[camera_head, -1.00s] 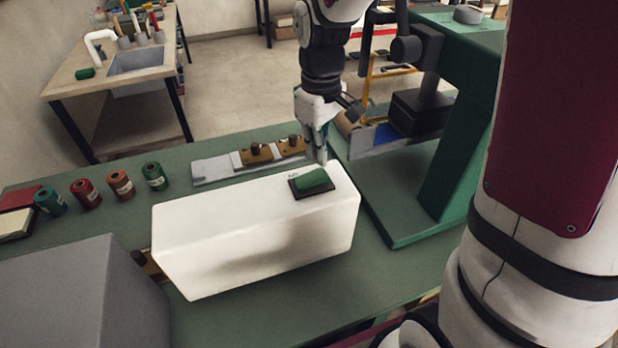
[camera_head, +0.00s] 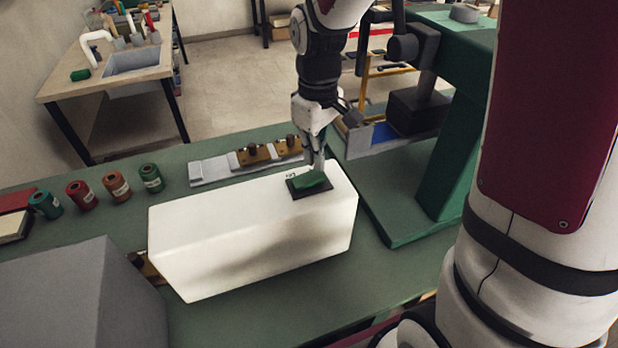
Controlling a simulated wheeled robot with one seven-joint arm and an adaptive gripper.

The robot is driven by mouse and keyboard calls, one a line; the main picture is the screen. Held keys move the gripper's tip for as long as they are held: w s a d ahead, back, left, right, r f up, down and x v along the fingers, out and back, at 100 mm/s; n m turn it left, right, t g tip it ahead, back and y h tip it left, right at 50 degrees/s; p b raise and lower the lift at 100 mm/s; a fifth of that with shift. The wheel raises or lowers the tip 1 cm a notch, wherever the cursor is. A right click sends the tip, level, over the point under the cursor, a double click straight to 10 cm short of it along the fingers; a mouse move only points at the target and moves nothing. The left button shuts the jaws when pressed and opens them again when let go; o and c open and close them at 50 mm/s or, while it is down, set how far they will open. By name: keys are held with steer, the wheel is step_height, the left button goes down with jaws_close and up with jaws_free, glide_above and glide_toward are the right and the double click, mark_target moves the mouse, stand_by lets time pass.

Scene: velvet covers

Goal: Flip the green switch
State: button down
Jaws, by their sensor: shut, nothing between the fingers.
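The green switch (camera_head: 312,181) is a rocker on a dark base plate, set in the top of a long white box (camera_head: 225,233) near its right end. My gripper (camera_head: 318,168) points down at the far right edge of the rocker. Its fingers are shut with nothing between them, and the tips look to be at or touching the rocker; exact contact is hard to tell. The rocker's right end is partly hidden by the fingertips.
A green machine stand (camera_head: 440,190) rises to the right of the white box. A grey box (camera_head: 80,300) stands at the front left. Several thread spools (camera_head: 117,186) stand at the left. A metal rail with brass blocks (camera_head: 255,155) lies behind the white box.

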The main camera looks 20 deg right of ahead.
mark_target(316, 174)
steer(key=shift+f+b, duration=0.55)
steer(key=shift+f, duration=1.05)
stand_by(1.4)
steer(key=shift+r+p, duration=2)
steer(key=shift+r, duration=1.5)
steer(key=shift+r, duration=0.1)
steer(key=s+r+m+t, duration=0.2)
steer(key=s+r+m, duration=0.1)
steer(key=s+r, duration=0.4)
steer(key=s+r+m+t, duration=0.3)
steer(key=s+r, duration=0.4)
steer(key=s, duration=0.5)
steer(key=shift+s+r+t, duration=0.15)
steer(key=shift+s+t, duration=0.15)
steer(key=shift+s, duration=0.1)
steer(key=shift+w, duration=0.1)
